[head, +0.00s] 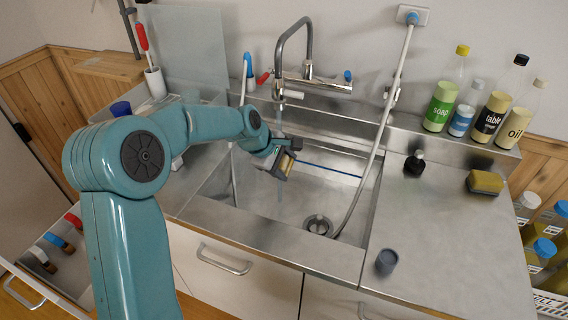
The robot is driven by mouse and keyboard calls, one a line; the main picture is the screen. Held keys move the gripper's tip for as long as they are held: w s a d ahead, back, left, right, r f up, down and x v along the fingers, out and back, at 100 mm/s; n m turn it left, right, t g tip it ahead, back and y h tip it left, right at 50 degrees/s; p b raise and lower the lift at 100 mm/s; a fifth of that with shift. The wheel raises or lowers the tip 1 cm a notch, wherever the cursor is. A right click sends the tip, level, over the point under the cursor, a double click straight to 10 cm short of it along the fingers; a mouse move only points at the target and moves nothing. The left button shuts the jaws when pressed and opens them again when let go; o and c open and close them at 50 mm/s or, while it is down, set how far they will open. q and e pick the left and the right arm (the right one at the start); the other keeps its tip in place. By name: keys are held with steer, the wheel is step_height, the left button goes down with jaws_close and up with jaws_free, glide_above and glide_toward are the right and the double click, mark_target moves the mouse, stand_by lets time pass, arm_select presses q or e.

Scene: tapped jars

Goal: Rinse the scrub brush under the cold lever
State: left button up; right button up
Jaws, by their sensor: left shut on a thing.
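My left gripper (277,158) is over the left half of the steel sink basin (330,190), below the tap spout. It is shut on a small tan and dark block, which looks like the scrub brush (285,164); the jaws hide part of it. The tap (310,60) has a tall curved spout, a red lever (263,77) at its left and a blue, cold lever (347,76) at its right. A faint pale streak, apparently water, runs down from the spout close to the brush. I cannot tell whether it touches the brush. My right gripper is out of view.
A white hose (376,140) hangs across the basin's right side to the drain (318,225). Several bottles (490,117) stand at the back right. A sponge (484,182), a black stopper (414,163) and a grey cup (386,261) are on the right counter, otherwise clear.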

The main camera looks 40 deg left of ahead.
mark_target(290, 166)
arm_select(q)
steer(key=s+d+r+p, duration=0.1)
steer(key=d+r, duration=0.1)
steer(key=s+d+r+p, duration=0.2)
stand_by(0.4)
stand_by(0.8)
